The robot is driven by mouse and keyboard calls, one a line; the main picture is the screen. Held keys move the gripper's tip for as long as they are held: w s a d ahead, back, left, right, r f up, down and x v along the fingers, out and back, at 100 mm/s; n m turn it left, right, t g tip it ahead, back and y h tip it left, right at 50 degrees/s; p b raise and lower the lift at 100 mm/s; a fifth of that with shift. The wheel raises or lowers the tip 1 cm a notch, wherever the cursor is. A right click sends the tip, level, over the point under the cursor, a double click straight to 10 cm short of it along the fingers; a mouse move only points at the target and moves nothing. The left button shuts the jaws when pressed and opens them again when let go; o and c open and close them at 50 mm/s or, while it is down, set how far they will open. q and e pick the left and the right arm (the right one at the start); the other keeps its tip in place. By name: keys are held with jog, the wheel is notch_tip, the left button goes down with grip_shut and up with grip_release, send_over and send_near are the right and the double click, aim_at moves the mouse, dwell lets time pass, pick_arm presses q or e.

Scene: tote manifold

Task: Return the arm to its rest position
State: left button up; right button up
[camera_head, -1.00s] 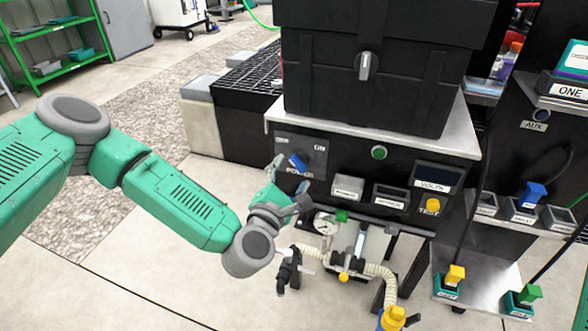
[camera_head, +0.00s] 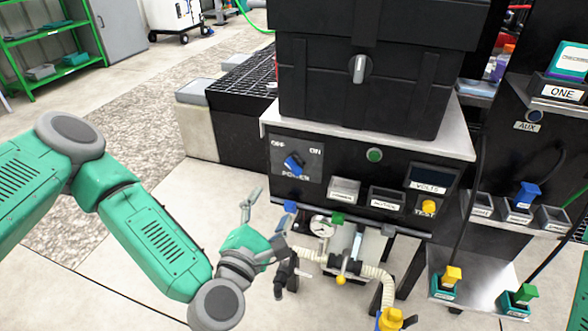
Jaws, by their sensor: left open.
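My left arm (camera_head: 165,245) is green and grey and comes in from the left edge. The knob sits between the OFF and ON marks, turned at a slant. My right gripper is not in view.
A black case (camera_head: 365,85) stands on the panel's top. Close to the gripper on the right are a gauge (camera_head: 322,226), a valve with a yellow handle (camera_head: 341,280) and pale hoses (camera_head: 375,272). A side rack (camera_head: 540,130) stands at right.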

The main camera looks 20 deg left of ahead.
pick_arm(q)
jog(key=shift+d, duration=0.1)
jog(key=s+d+f+m+g+h+p, duration=0.35)
jog(key=s+d+m+h, duration=0.2)
jog(key=m, duration=0.25)
jog(key=s+f+m+g+p, duration=0.4)
jog(key=s+f+m+g, duration=0.2)
jog(key=s+m+g, duration=0.35)
jog(key=s+a+m+g+y+p, duration=0.1)
jog(key=s+a+m+g+y, duration=0.1)
jog(key=s+a+m, duration=0.3)
jog(key=s+a+m+g+y+p, duration=0.2)
jog(key=s+a+m+y, duration=0.2)
jog(key=a, duration=0.7)
jog(key=shift+s+a+m, duration=0.15)
jog(key=shift+s+m, duration=0.3)
jog(key=shift+s, duration=0.05)
